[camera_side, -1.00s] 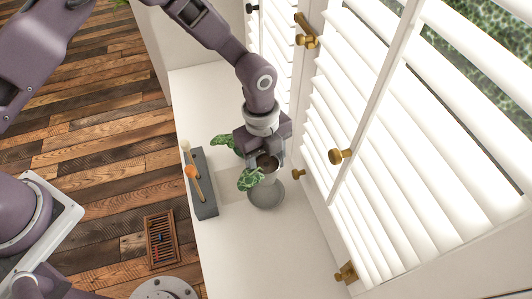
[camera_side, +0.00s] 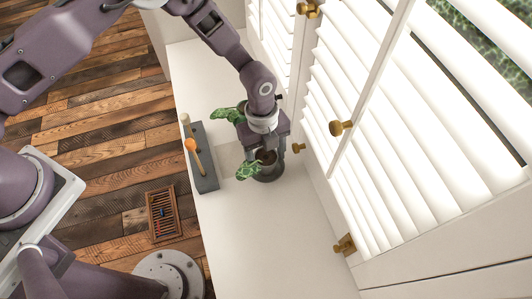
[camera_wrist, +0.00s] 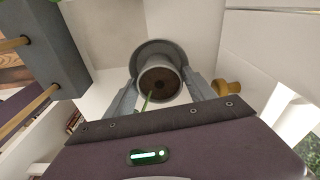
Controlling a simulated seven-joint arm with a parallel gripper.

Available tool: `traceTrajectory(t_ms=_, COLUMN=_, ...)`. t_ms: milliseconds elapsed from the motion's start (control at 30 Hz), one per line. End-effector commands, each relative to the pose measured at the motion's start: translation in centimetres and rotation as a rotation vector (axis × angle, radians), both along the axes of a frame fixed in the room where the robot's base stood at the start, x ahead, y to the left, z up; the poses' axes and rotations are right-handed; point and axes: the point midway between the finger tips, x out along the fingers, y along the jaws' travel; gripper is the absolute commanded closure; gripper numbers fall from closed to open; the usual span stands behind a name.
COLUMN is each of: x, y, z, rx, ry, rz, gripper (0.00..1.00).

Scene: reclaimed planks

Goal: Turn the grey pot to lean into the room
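The grey pot (camera_side: 267,157) with dark soil stands on a round grey saucer (camera_side: 268,177) on the white sill, and it appears upright. A mottled green leaf (camera_side: 248,170) hangs over its left-front side. My gripper (camera_side: 265,152) comes down from above, its fingers at the pot's sides. In the wrist view the pot (camera_wrist: 160,83) sits between my two fingers (camera_wrist: 161,85), which appear closed against its walls. The saucer (camera_wrist: 148,48) shows behind it. A thin green stem (camera_wrist: 147,102) crosses the near rim. Most of the plant is hidden there.
Another green leaf (camera_side: 228,114) shows behind my gripper; its base is hidden. Louvred shutters (camera_side: 400,150) with brass knobs (camera_side: 340,127) stand close on the right. The near sill is clear.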

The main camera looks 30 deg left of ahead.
Motion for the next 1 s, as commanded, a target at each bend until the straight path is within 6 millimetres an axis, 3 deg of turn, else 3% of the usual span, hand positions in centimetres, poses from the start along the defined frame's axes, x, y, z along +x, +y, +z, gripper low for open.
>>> traceTrajectory(t_ms=67, x=0.0, y=0.0, z=0.0, rx=0.0, ry=0.0, rz=0.0, gripper=0.2)
traceTrajectory(t_ms=367, x=0.0, y=0.0, z=0.2, rx=0.001, ry=0.001, rz=0.0, gripper=0.2)
traceTrajectory(t_ms=700, x=0.5, y=0.6, z=6.3, rx=-0.001, ry=-0.001, rz=0.001, gripper=0.2)
traceTrajectory(t_ms=933, x=0.6, y=0.8, z=7.5, rx=0.001, ry=-0.003, rz=0.011, gripper=0.2)
traceTrajectory(t_ms=1000, x=1.2, y=1.7, z=9.8, rx=0.008, ry=-0.025, rz=0.075, gripper=0.2)
